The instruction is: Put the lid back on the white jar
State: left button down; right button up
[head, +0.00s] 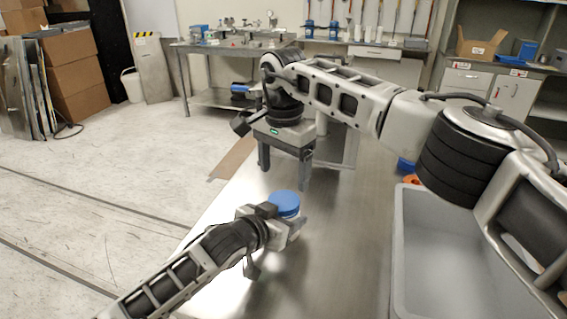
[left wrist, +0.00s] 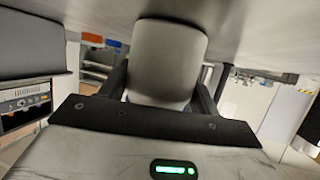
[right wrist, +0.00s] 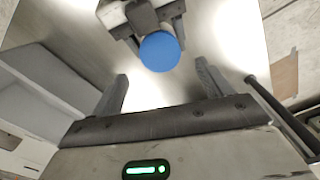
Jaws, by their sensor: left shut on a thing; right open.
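The white jar (left wrist: 168,60) is between the fingers of my left gripper (head: 283,221), which is shut on it low over the metal table. A round blue lid (head: 285,201) covers the jar's top; it also shows in the right wrist view (right wrist: 160,52). I cannot tell whether the lid is fully seated. In the head view the gripper hides most of the jar. My right gripper (head: 284,178) is open and empty, pointing down behind the jar and apart from the lid. Its two fingers show with nothing between them in the right wrist view.
A grey bin (head: 398,250) stands on the right of the metal table (head: 335,240). Small blue (head: 405,165) and orange (head: 411,179) things lie behind it. My right arm spans the space above. The table between jar and bin is clear.

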aim_at(283, 200)
jog(key=n, duration=0.2)
jog(key=r+n, duration=0.1)
jog(key=n, duration=0.1)
jog(key=shift+r+n, duration=0.2)
jog(key=shift+n, duration=0.1)
jog(key=shift+f, duration=4.05)
jog(key=c, duration=1)
jog(key=shift+c, duration=0.2)
